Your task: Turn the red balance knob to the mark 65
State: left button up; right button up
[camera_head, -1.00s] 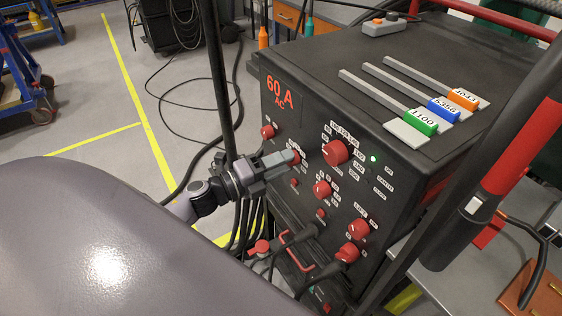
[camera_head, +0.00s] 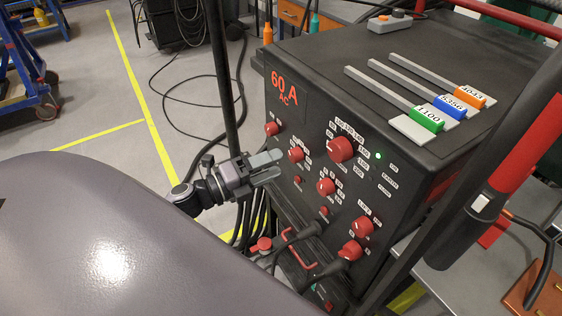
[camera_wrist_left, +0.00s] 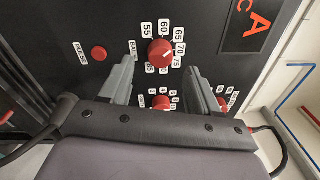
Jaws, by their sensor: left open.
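The red balance knob (camera_head: 296,154) is on the left part of the machine's black front panel. In the left wrist view the balance knob (camera_wrist_left: 160,53) sits within a white scale showing 55, 60, 65, 70 and 75. Its pale pointer seems to face right, towards 70 or 75, but is small. My left gripper (camera_head: 270,167) is open, just left of the knob in the head view. In the wrist view its fingers (camera_wrist_left: 162,84) are spread, with the knob ahead between them and clear of both. My right gripper is not in view.
Close by on the panel are a large red knob (camera_head: 341,149), another red knob (camera_head: 326,187) and a small red knob (camera_head: 297,180). Cables and a red handle (camera_head: 299,249) are lower down. Coloured tags (camera_head: 427,118) lie on top of the machine.

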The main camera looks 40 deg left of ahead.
pick_arm(q)
jog(key=shift+v, duration=1.65)
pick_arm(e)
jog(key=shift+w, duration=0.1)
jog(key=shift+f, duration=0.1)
